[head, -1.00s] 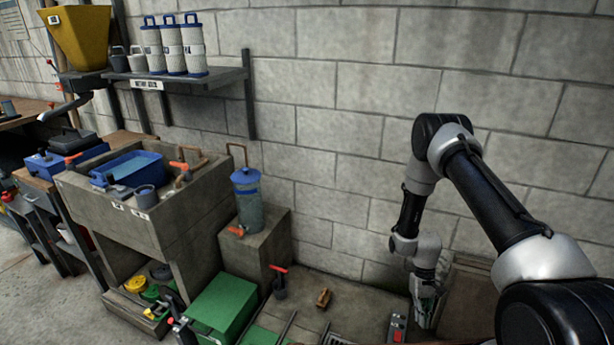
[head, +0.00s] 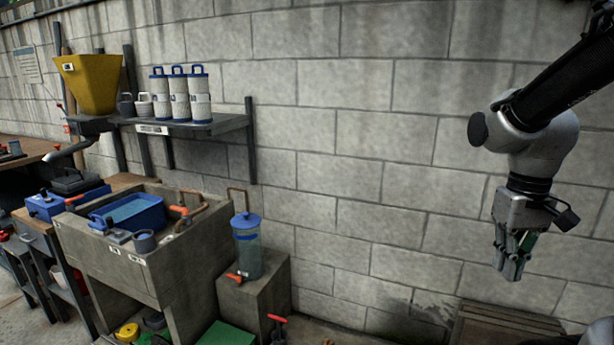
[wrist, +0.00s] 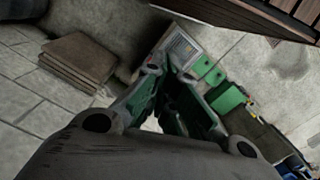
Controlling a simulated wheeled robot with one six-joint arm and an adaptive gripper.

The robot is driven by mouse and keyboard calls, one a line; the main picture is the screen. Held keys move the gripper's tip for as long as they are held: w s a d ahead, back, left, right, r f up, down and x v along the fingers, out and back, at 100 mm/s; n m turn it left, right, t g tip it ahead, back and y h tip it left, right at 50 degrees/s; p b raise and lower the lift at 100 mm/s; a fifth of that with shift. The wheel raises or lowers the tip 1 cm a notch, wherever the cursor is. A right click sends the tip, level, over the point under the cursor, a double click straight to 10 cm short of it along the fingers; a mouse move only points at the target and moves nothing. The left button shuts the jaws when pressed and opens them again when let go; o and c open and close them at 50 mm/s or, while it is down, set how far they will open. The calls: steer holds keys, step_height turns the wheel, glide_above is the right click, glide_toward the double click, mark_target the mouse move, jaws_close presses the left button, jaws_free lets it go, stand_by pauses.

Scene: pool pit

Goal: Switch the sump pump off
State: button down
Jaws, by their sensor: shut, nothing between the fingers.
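My gripper (head: 511,268) hangs at the right of the head view, fingers pointing down, in front of the block wall. It is shut and empty. Its green-padded fingers also fill the middle of the wrist view (wrist: 170,82). I cannot pick out the sump pump's switch in either current view. In the wrist view a pale ribbed panel (wrist: 184,46), perhaps a floor grate, shows just beyond the fingers, partly hidden by them. The fingers appear well above the floor.
A slatted wooden thing (head: 500,328) stands low by the wall at right. A concrete sink (head: 95,255) with a blue tub (head: 135,212), a blue-lidded canister (head: 247,250) on a block, and a shelf (head: 200,127) are at left. The wall space between is clear.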

steer(key=s+r+t, duration=0.4)
steer(key=r+t, duration=0.1)
steer(key=r, duration=0.3)
steer(key=shift+s+r, duration=0.2)
steer(key=shift+f, duration=0.1)
